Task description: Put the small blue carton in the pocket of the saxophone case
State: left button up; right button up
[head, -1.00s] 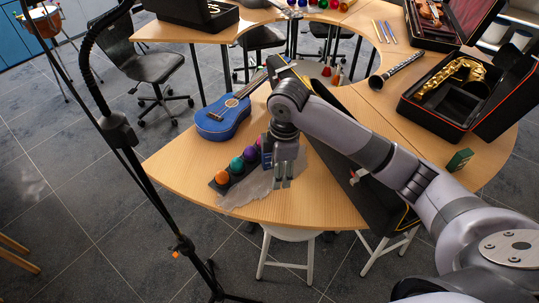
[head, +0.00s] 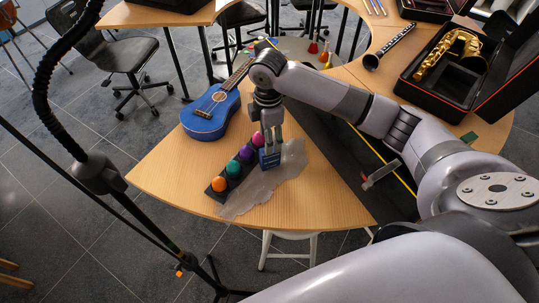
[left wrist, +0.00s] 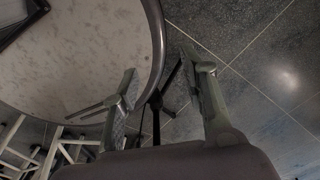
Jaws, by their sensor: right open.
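The small blue carton (head: 269,158) stands on the wooden table beside a row of coloured balls, at the edge of a grey cloth. My right gripper (head: 271,146) points down with its open fingers at the top of the carton; whether they touch it I cannot tell. The open saxophone case (head: 418,92) lies at the upper right with the gold saxophone (head: 452,55) in it. Its dark interior shows a recess beside the saxophone. My left gripper (left wrist: 160,65) is open and empty in the left wrist view, above the floor and a round-edged surface.
A blue ukulele (head: 212,108) lies left of my right gripper. The coloured balls (head: 234,169) sit close to the carton. A long black case (head: 325,130) and a clarinet (head: 388,47) lie toward the right. A black stand (head: 97,172) rises at the left.

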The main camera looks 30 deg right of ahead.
aim_at(268, 158)
notch_tip(268, 158, down, 4)
jog(key=shift+w+r, duration=0.1)
jog(key=shift+r, duration=0.05)
notch_tip(268, 158, down, 3)
jog(key=shift+r+p, duration=0.1)
jog(key=shift+p, duration=0.4)
notch_tip(268, 158, down, 4)
jog(key=shift+r+p, duration=0.2)
jog(key=shift+p, duration=0.1)
jog(key=shift+f, duration=0.2)
pick_arm(q)
jog(key=shift+w+r, duration=0.9)
jog(key=shift+w, duration=0.05)
pick_arm(e)
grip_shut()
